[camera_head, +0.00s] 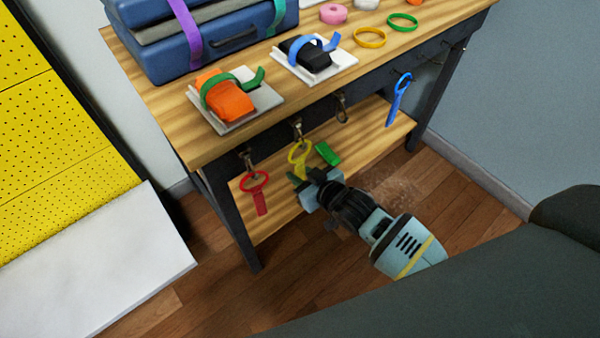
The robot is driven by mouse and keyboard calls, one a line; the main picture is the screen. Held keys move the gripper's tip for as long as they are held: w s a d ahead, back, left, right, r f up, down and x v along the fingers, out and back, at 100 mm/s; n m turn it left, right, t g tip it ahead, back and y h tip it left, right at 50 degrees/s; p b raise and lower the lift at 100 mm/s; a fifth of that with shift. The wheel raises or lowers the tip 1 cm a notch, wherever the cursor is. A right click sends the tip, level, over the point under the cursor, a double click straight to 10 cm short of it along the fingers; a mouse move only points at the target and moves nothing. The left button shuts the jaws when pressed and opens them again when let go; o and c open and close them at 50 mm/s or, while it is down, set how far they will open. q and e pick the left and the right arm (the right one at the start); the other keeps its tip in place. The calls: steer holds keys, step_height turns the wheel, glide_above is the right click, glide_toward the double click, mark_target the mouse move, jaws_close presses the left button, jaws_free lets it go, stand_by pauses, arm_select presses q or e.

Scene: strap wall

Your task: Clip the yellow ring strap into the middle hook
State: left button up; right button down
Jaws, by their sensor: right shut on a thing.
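The yellow ring strap (299,152) hangs upright below the table's front edge, its ring up by the middle hook (297,129). I cannot tell whether the ring is on the hook or only in front of it. My right gripper (304,181) is shut on the strap's lower end, which the jaws mostly hide. A red ring strap (260,190) hangs at the left hook (247,159). The right hook (342,106) carries no strap that I can see. My left gripper is not in view.
The wooden table (165,105) holds blue cases (180,52), an orange block (228,101) and a black block (318,59) with straps, and loose rings. A green piece (327,153) shows just right of the yellow strap. A blue strap (399,98) hangs further right.

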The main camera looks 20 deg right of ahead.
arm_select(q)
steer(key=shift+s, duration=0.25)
arm_select(e)
steer(key=c, duration=1.1)
jaws_free()
steer(key=shift+c, duration=0.2)
steer(key=shift+s+d+r, duration=0.1)
steer(key=shift+s, duration=0.15)
steer(key=p+v, duration=0.1)
steer(key=v, duration=0.5)
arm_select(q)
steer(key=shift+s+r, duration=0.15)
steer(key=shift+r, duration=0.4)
arm_select(e)
steer(key=shift+s+d+r, duration=0.2)
steer(key=shift+s+r, duration=0.05)
steer(key=shift+s, duration=0.3)
